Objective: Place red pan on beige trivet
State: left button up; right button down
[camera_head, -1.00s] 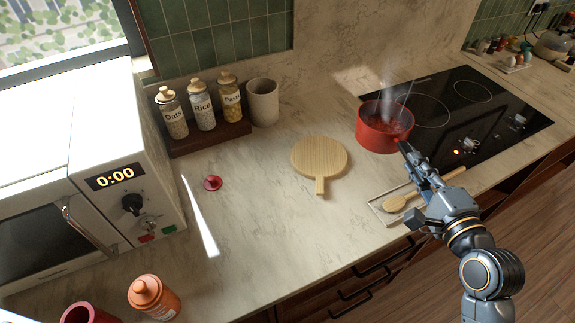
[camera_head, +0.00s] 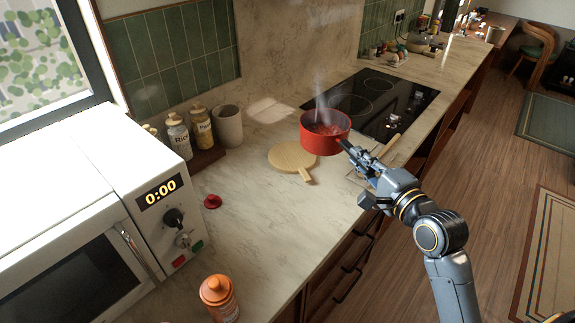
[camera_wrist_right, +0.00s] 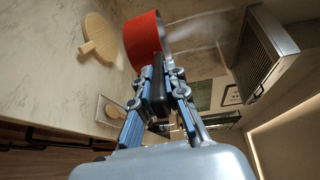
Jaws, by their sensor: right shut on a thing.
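The red pan (camera_head: 322,139) has dark red contents and steams. My right gripper (camera_head: 350,152) is shut on its handle and holds it level above the counter, just behind and right of the beige trivet. The pan also shows in the right wrist view (camera_wrist_right: 143,40), with the gripper (camera_wrist_right: 157,75) on the handle. The beige trivet (camera_head: 290,157) is a round wooden board with a short handle, flat on the counter; it also shows in the right wrist view (camera_wrist_right: 100,35). The pan hides part of its far right edge in the head view. My left gripper is out of view.
The black cooktop (camera_head: 395,97) lies behind and to the right. A tray with a wooden spoon (camera_head: 388,148) is partly behind my gripper. A red knob-like lid (camera_head: 212,201), an orange jar (camera_head: 219,297), the microwave (camera_head: 130,220) and a beige cup (camera_head: 229,126) stand left.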

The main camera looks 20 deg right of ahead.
aim_at(326, 145)
jog(key=w+f, duration=0.1)
jog(key=w, duration=0.1)
jog(key=w+a+f+p, duration=0.1)
jog(key=w, duration=0.2)
jog(key=w+a+f, duration=0.1)
jog(key=w, duration=0.2)
jog(key=shift+w+a+f+p, duration=0.15)
jog(key=shift+w+p, duration=0.1)
jog(key=shift+p, duration=0.15)
jog(key=w+f, duration=0.1)
jog(key=f, duration=0.2)
jog(key=w+a+f+p, duration=0.1)
jog(key=w+f, duration=0.1)
jog(key=f, duration=0.1)
jog(key=w+f, duration=0.1)
jog(key=f, duration=0.2)
jog(key=shift+w+a, duration=0.3)
jog(key=shift+w, duration=0.1)
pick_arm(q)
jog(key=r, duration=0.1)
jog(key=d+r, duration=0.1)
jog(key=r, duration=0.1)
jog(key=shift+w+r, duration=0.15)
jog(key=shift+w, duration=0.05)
pick_arm(e)
jog(key=shift+f, duration=0.2)
